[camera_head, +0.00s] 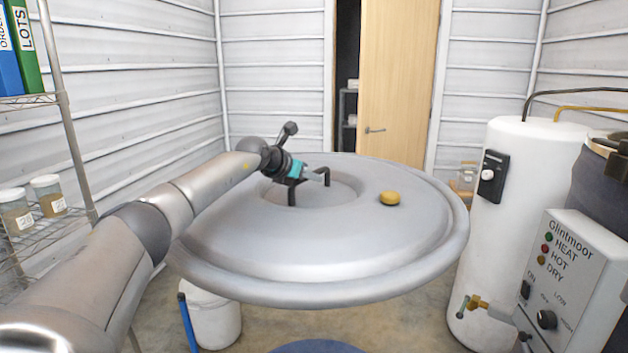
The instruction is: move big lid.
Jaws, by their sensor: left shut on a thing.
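The big lid (340,255) is a wide, round, grey metal disc with a raised rim and a shallow dish in its middle. It fills the centre of the head view and looks roughly level. A dark bar handle (292,195) stands in the dish. My left gripper (306,176) is shut on this handle; the fingers partly hide it. Floor shows below the lid's front rim, and I see no support under it there. A small yellow-brown round piece (389,198) sits on the lid, right of the handle. My right gripper is not in view.
A white bucket (215,322) and a blue round thing (318,347) are below the lid. A white tank (520,200) and a control box (575,285) stand close on the right. A wire shelf (40,235) with jars is left. A wooden door (400,90) is behind.

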